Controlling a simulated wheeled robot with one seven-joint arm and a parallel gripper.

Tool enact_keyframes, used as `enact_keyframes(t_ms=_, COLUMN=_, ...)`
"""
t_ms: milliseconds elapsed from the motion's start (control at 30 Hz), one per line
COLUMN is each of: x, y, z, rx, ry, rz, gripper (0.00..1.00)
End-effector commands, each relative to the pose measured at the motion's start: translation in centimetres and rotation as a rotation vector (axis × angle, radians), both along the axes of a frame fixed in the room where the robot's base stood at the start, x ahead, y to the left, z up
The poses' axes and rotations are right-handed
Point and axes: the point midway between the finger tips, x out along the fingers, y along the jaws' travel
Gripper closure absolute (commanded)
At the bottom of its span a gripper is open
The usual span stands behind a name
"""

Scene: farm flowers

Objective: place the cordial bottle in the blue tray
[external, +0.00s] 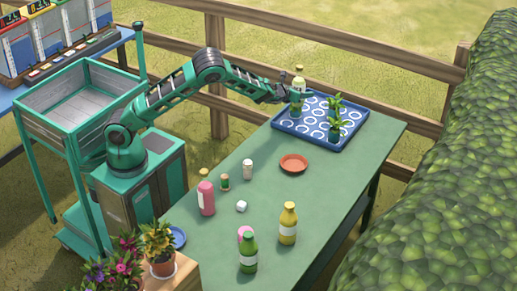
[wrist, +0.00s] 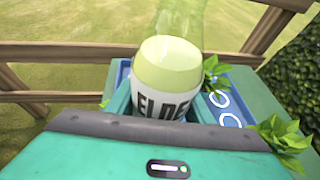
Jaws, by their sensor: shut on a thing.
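The cordial bottle (external: 299,83) is pale yellow-green with a white label; in the wrist view it (wrist: 170,75) shows the letters "ELDE" and fills the middle. My gripper (external: 287,94) is shut on it at the far end of the table. The blue tray (external: 345,146) has white rings on its floor and several green seedlings standing in it. The bottle looks upright at the tray's far left part. A seedling (external: 296,104) hides its lower end in the external view, so I cannot tell whether it touches the tray. The tray also shows behind the bottle in the wrist view (wrist: 124,76).
A terracotta saucer (external: 293,164) lies near the tray on the green table (external: 330,195). A pink bottle (external: 206,198), a yellow bottle (external: 288,224), a green bottle (external: 248,254) and small items stand nearer. Seedlings (external: 335,128) stand close to the bottle. A hedge (external: 450,190) borders the right.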

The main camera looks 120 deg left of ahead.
Motion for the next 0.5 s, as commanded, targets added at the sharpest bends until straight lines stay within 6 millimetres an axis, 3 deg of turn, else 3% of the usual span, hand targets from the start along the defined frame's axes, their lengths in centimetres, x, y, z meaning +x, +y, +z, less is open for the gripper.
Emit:
enact_keyframes(t_ms=233, x=4.5, y=-1.4, z=-2.7, rx=0.002, ry=0.0, rz=-0.002, gripper=0.96)
enact_keyframes(t_ms=500, x=7.2, y=-2.3, z=-4.4, rx=0.003, ry=-0.001, rz=0.001, gripper=0.96)
